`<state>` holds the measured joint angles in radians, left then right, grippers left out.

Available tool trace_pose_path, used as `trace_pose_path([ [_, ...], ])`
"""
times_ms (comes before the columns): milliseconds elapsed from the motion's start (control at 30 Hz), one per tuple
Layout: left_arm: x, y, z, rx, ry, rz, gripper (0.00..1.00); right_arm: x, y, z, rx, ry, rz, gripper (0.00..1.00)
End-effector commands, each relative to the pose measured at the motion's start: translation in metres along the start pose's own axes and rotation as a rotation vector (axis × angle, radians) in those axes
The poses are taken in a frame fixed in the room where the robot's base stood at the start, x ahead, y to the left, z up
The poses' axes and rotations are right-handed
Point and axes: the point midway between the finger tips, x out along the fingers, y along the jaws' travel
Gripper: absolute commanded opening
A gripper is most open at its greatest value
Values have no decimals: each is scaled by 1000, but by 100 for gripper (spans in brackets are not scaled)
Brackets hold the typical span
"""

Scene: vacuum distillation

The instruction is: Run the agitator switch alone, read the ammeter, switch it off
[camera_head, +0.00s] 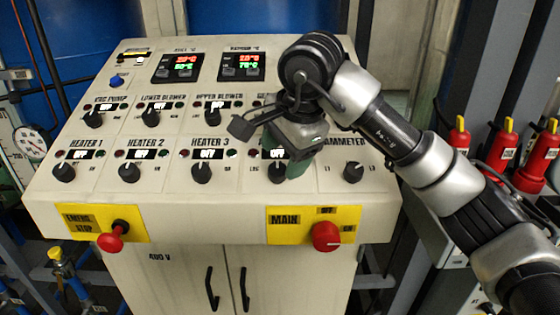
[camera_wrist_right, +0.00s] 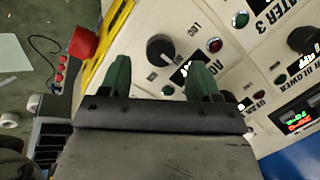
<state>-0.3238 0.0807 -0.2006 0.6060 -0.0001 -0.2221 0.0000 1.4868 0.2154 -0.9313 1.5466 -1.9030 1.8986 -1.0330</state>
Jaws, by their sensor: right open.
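My right gripper (camera_head: 292,170) hangs in front of the panel's lower row, right of HEATER 3. In the right wrist view its two green fingers (camera_wrist_right: 160,70) are apart and empty. A black knob (camera_wrist_right: 160,47) lies beyond and between the fingertips; contact cannot be told. Beside it are a red lamp (camera_wrist_right: 215,45), a green lamp (camera_wrist_right: 168,90) and a partly covered window. In the head view this knob (camera_head: 277,172) and its label are mostly hidden by the gripper; "A" shows. The ammeter knob (camera_head: 353,170) is just right, its label partly covered. My left gripper is out of view.
HEATER 3's knob (camera_head: 201,172) is left of the gripper. The red MAIN switch (camera_head: 326,236) is below right and the red emergency stop (camera_head: 112,238) at lower left. Two lit displays (camera_head: 181,68) sit above. Red extinguishers (camera_head: 496,150) stand at the right.

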Motion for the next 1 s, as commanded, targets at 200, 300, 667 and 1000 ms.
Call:
trace_pose_path([
  [200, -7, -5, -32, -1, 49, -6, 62, 27, 0, 1, -3, -3, 0, 62],
  [300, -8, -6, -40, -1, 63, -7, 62, 33, 0, 1, -2, -2, -2, 62],
  [667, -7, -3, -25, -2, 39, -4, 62, 35, 0, 1, -2, -2, -2, 52],
  [1000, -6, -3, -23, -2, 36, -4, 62, 35, 0, 1, -1, -1, -2, 13],
])
